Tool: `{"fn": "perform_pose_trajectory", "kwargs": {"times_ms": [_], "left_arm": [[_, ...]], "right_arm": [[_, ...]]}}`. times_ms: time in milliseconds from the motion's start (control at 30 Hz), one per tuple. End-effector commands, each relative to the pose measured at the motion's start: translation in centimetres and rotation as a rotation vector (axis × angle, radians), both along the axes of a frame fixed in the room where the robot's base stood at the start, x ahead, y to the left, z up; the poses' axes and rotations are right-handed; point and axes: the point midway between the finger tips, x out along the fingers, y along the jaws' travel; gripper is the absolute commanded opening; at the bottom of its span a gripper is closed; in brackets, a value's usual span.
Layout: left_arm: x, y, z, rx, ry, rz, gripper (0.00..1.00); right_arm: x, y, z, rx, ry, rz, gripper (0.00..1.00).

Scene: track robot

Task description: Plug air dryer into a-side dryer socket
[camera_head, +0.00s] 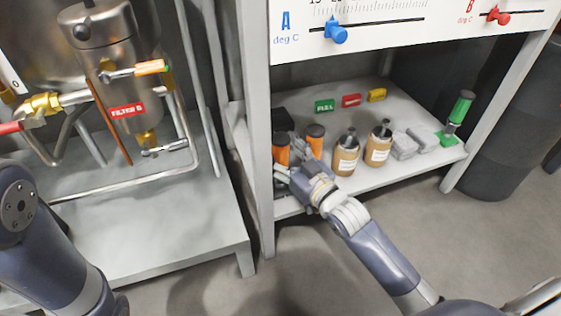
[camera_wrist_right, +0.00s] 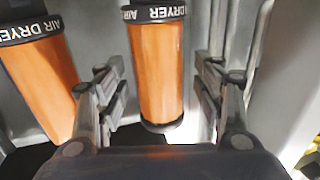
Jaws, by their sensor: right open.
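Two orange air dryers with black caps stand side by side at the left end of the shelf in the head view, a left one (camera_head: 281,152) and a right one (camera_head: 315,138). My right gripper (camera_head: 288,162) is open and reaches in low at the front of them. In the right wrist view, one air dryer (camera_wrist_right: 157,75) stands between the spread fingers of the right gripper (camera_wrist_right: 160,95), with gaps on both sides. The other air dryer (camera_wrist_right: 42,75) is outside the left finger. I cannot make out an a-side dryer socket. My left gripper is out of view.
A grey post (camera_head: 257,130) stands close left of the gripper. The panel with A and B sliders (camera_head: 400,35) overhangs the shelf. A steel filter (camera_head: 110,75) is at left.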

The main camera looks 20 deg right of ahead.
Motion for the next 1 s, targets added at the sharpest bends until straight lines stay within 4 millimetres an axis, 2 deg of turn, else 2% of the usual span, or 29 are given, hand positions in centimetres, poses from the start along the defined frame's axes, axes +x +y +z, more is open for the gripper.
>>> {"fn": "perform_pose_trajectory", "kwargs": {"times_ms": [167, 300, 400, 700, 867, 933, 1000], "left_arm": [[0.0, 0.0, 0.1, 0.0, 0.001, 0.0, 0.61], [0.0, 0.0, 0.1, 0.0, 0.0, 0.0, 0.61], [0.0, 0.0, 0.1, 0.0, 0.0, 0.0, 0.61], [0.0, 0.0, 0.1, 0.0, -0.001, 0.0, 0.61], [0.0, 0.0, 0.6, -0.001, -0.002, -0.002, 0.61], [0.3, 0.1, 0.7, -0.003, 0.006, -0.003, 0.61], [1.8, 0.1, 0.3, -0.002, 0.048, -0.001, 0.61]], "right_arm": [[0.0, 0.0, 0.0, 0.0, 0.001, 0.0, 0.6], [0.0, 0.0, 0.0, 0.0, 0.0, 0.0, 0.28], [0.0, 0.0, 0.0, 0.0, 0.0, 0.0, 0.1], [0.0, 0.0, 0.2, 0.0, -0.001, 0.0, 0.1], [0.0, 0.0, 0.9, 0.0, -0.002, 0.0, 0.1], [0.0, 0.0, 1.5, 0.0, -0.002, 0.0, 0.1], [0.0, 0.0, 2.2, 0.0, -0.002, 0.0, 0.1]]}}
